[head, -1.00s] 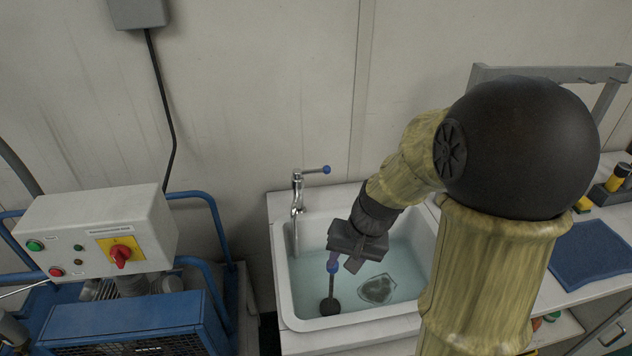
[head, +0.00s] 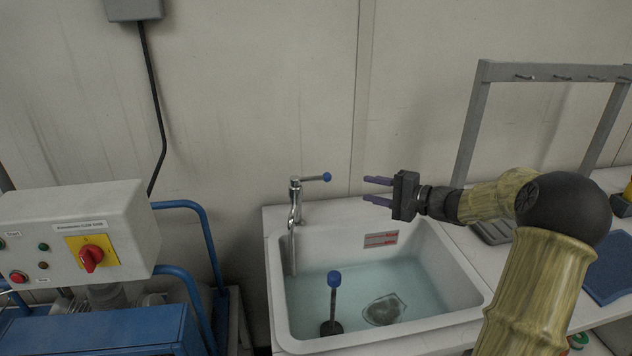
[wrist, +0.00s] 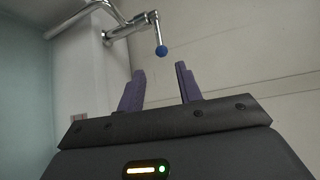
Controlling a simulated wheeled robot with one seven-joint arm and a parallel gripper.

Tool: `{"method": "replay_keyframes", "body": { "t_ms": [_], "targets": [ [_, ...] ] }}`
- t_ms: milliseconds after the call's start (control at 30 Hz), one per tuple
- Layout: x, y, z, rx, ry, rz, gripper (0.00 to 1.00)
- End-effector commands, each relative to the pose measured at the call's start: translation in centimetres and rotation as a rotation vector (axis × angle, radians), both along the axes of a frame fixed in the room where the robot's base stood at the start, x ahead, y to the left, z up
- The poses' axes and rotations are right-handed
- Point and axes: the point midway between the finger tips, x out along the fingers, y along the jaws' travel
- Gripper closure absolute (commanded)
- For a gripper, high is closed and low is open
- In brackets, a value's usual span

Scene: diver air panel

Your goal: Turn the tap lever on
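The chrome tap (head: 295,204) stands at the back left of the white sink. Its lever (head: 313,179) points right and ends in a blue knob (head: 327,177). My gripper (head: 372,190) is open and empty, to the right of the knob and pointing left toward the tap, with a gap between them. In the wrist view the two purple fingers (wrist: 160,80) are apart, and the blue knob (wrist: 161,51) shows just beyond the fingertips, between their lines. The lever also shows in the wrist view (wrist: 157,30).
A control box (head: 130,240) on a blue-framed machine stands left. A grey rack (head: 475,125) stands right. The wall is close behind the tap.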

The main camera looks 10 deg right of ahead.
Motion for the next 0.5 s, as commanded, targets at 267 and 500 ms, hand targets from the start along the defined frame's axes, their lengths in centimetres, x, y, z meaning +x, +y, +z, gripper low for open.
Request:
{"method": "replay_keyframes", "body": {
  "t_ms": [267, 500],
  "targets": [
    [1.2, 1.4, -0.3, -0.001, 0.003, 0.004, 0.65],
    [3.9, 4.3, -0.8, 0.000, 0.003, 0.006, 0.65]
  ]
}}
